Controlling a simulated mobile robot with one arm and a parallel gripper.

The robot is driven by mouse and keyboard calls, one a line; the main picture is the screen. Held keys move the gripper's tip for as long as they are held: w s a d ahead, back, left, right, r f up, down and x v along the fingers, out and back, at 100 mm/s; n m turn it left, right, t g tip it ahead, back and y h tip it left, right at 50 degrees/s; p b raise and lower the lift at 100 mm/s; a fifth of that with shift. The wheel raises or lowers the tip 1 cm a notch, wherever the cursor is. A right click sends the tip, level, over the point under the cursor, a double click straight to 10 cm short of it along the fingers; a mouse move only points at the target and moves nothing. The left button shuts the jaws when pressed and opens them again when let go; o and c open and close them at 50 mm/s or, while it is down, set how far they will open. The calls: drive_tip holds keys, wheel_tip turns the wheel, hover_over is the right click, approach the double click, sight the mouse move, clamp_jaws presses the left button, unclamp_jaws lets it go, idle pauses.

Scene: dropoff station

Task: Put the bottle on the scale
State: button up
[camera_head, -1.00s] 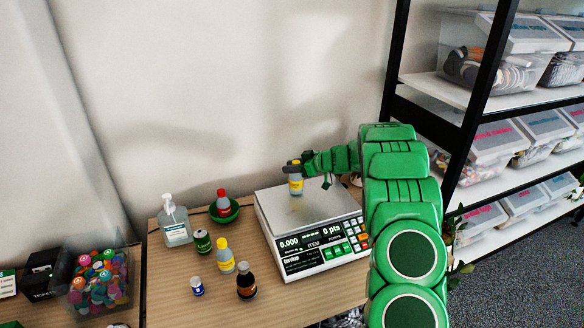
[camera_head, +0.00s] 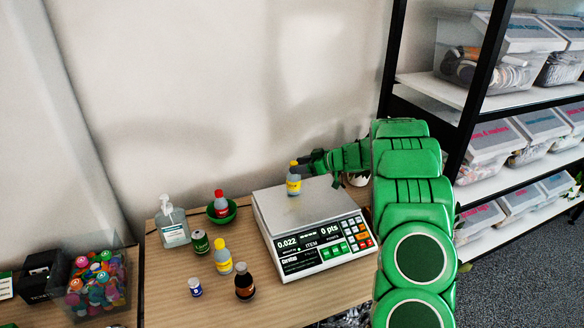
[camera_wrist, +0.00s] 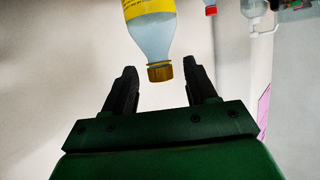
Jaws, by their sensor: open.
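A bottle with a yellow label and a yellow cap (camera_head: 294,186) stands upright on the plate of the scale (camera_head: 324,212). The scale's display reads 0.022. My gripper (camera_head: 304,169) is just to the right of the bottle's upper part. In the wrist view the fingers of my gripper (camera_wrist: 160,80) are open, with a gap on both sides of the bottle's cap. The bottle (camera_wrist: 152,32) shows cap downward in that picture, its body just beyond the fingertips. Its far end is cut off by the frame.
A sanitizer bottle (camera_head: 172,224), a green bowl (camera_head: 233,211) with a red-capped bottle, a green can (camera_head: 201,243), another yellow-capped bottle (camera_head: 222,261), a dark bottle (camera_head: 244,284) and a small blue jar (camera_head: 196,288) stand left of the scale. A shelf (camera_head: 470,104) stands right.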

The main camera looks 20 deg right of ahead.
drive_tip(key=v, duration=0.7)
